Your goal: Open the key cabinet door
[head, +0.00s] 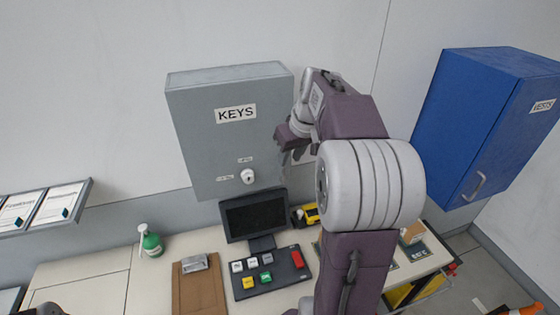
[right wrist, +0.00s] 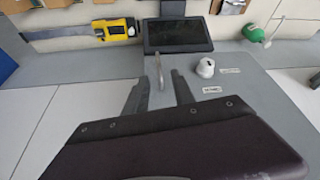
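The grey key cabinet (head: 208,130), labelled KEYS, hangs on the wall with its door shut. A white round knob (head: 248,176) sits low on the door between two small labels; the knob (right wrist: 205,68) also shows in the right wrist view. My right gripper (head: 290,152) is at the door's right edge. In the right wrist view its two fingers (right wrist: 160,76) are apart, with a thin light-grey handle (right wrist: 158,70) between them. I cannot tell whether they touch it. In the head view my gripper hides the handle. My left gripper does not show.
A desk below holds a monitor (head: 255,215), a button panel (head: 267,273), a clipboard (head: 198,289), a green spray bottle (head: 151,241) and a yellow device (head: 310,212). A blue VESTS cabinet (head: 475,125) hangs at the right.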

